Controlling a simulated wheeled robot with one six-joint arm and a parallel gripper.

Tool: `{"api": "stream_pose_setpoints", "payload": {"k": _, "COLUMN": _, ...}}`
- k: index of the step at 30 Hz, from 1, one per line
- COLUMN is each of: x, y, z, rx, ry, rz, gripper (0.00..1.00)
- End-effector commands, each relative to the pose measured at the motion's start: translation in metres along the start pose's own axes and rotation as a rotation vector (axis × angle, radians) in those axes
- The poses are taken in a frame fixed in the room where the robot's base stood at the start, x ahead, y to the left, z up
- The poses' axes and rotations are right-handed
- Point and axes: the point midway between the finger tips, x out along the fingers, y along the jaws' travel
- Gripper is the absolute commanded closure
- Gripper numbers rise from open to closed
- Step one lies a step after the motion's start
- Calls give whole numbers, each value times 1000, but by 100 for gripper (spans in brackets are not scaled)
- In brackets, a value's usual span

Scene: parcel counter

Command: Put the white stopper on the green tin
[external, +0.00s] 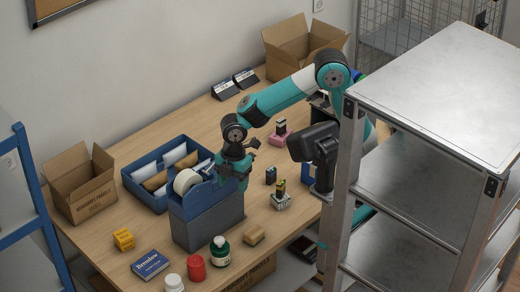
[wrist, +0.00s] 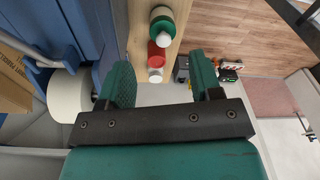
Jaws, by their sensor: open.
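The green tin (external: 220,256) stands upright near the table's front edge, with a pale band around it. The white stopper (external: 218,241) appears as a small pale piece at its top. In the wrist view the green tin (wrist: 160,22) is beyond the fingers at the upper middle, and the white stopper (wrist: 163,40) shows against its near end. My gripper (external: 243,182) is beside the tape dispenser, back from the tin and apart from it. In the wrist view its two teal fingers (wrist: 163,82) are spread, with nothing held between them.
A red tin (external: 195,268) and a white jar (external: 174,284) stand close to the green tin. A metal shelf (external: 430,95) stands at the right.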

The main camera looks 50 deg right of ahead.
Motion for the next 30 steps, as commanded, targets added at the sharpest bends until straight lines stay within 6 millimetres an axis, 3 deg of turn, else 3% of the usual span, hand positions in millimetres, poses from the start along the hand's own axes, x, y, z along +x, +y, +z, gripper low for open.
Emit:
{"api": "stream_pose_setpoints", "payload": {"k": 1, "x": -18, "y": -9, "z": 33, "rx": 178, "ry": 40, "rz": 8, "gripper": 41}}
{"api": "stream_pose_setpoints", "payload": {"k": 3, "x": -33, "y": -30, "z": 67, "rx": 433, "ry": 96, "rz": 4, "gripper": 41}}
{"api": "stream_pose_setpoints", "payload": {"k": 6, "x": -46, "y": -62, "z": 101, "rx": 762, "ry": 173, "rz": -9, "gripper": 41}}
{"api": "stream_pose_setpoints", "payload": {"k": 9, "x": -50, "y": -91, "z": 118, "rx": 1013, "ry": 235, "rz": -27, "gripper": 41}}
{"api": "stream_pose_setpoints", "payload": {"k": 15, "x": -51, "y": -116, "z": 127, "rx": 1231, "ry": 289, "rz": -52, "gripper": 41}}
{"api": "stream_pose_setpoints", "payload": {"k": 30, "x": -50, "y": -116, "z": 127, "rx": 1237, "ry": 289, "rz": -53, "gripper": 41}}
